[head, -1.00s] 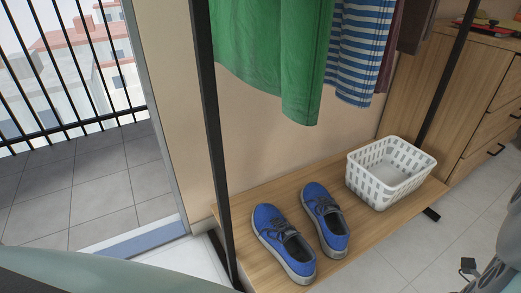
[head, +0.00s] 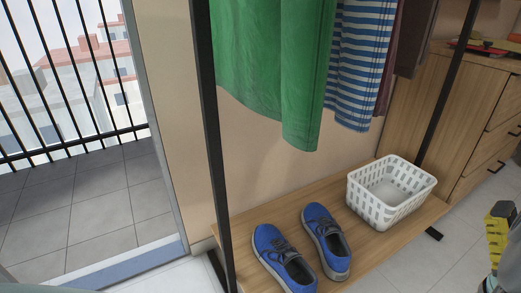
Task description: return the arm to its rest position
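Part of what looks like my arm (head: 498,238) shows at the right edge of the head view, with a yellow and black piece at its top and a grey part below. It is cut off by the frame. I cannot make out the gripper's fingers. It is clear of the rack and of the basket to its left.
A clothes rack holds a green garment (head: 267,75) and a striped one (head: 356,65). Its wooden shelf (head: 375,244) bears blue shoes (head: 283,257) and a white basket (head: 375,212). A wooden cabinet (head: 415,117) stands at right. Floor between shelf and arm is clear.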

